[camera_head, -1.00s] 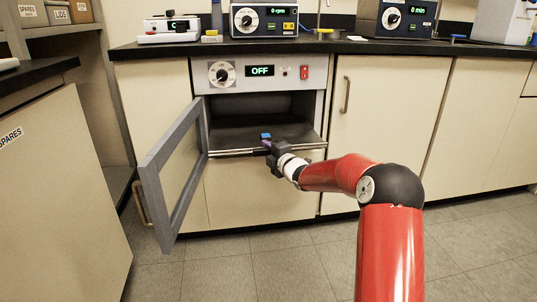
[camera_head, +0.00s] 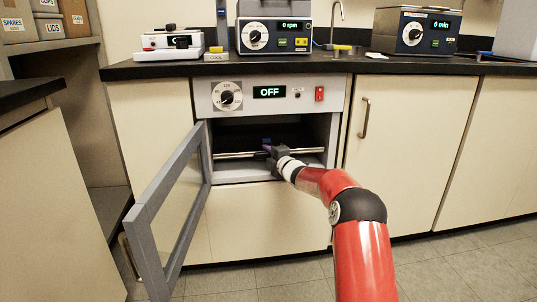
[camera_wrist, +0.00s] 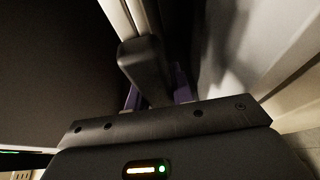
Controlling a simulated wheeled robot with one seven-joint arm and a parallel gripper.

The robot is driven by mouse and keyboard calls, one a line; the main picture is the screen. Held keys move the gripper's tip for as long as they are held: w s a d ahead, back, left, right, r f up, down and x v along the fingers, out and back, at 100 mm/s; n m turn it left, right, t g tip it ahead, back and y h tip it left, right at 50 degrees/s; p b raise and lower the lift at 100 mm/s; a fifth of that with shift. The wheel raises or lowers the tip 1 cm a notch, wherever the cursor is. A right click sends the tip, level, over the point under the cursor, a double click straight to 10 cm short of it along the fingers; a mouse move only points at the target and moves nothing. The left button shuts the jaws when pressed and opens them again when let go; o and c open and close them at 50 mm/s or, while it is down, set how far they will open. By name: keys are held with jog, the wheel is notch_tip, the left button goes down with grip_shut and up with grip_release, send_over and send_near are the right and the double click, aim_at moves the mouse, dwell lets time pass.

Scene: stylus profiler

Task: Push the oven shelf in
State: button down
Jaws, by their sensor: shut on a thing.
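The oven (camera_head: 265,95) stands under the bench with its display reading OFF. Its framed glass door (camera_head: 172,220) is swung open to the left. The oven shelf (camera_head: 235,155) lies level inside the chamber, its pale front rail back from the opening. A small blue item (camera_head: 267,141) shows on the shelf, partly hidden. My gripper (camera_head: 268,154) is at the middle of the front rail and shut on it. In the wrist view my gripper (camera_wrist: 157,85) has its dark finger over the pale rail (camera_wrist: 145,15); the dark shelf plate (camera_wrist: 60,65) fills the left.
The black bench top (camera_head: 300,64) carries several instruments above the oven. The open door stands to the left of my arm. A cabinet with a handle (camera_head: 364,118) is on the right. The grey floor (camera_head: 440,262) in front is clear.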

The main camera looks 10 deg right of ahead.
jog(key=shift+w+r, duration=0.1)
jog(key=shift+w, duration=0.05)
jog(key=c, duration=1.2)
grip_release()
jog(key=shift+w, duration=0.1)
jog(key=v, duration=0.8)
jog(key=shift+b, duration=0.35)
jog(key=shift+w, duration=0.1)
